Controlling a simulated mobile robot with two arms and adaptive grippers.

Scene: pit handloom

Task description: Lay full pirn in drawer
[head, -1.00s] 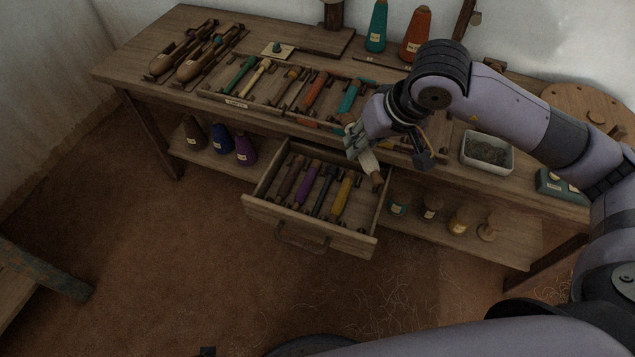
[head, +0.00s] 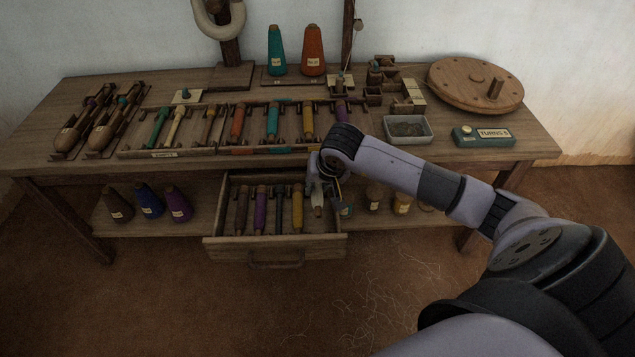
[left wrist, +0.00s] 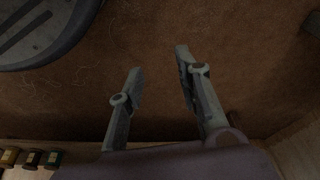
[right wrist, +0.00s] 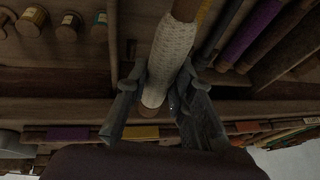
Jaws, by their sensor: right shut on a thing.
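The open drawer (head: 225,244) juts out under the table and holds a row of brown, purple, dark and yellow pirns. My right gripper (head: 314,186) is at the drawer's right end, beside the yellow pirn (head: 297,208). It is shut on a pirn wound with cream-white yarn (right wrist: 172,50), which lies between both fingers in the right wrist view. The white pirn (head: 318,199) points toward the drawer front, roughly in line with the others. I cannot tell if it touches the drawer bottom. My left gripper (left wrist: 158,60) is open and empty above the floor.
Racks of coloured pirns (head: 167,153) stand on the table above the drawer. A grey tray (head: 408,130), a round wooden wheel (head: 476,85) and a green counter box (head: 482,137) are to the right. Cones (head: 149,202) stand on the lower shelf.

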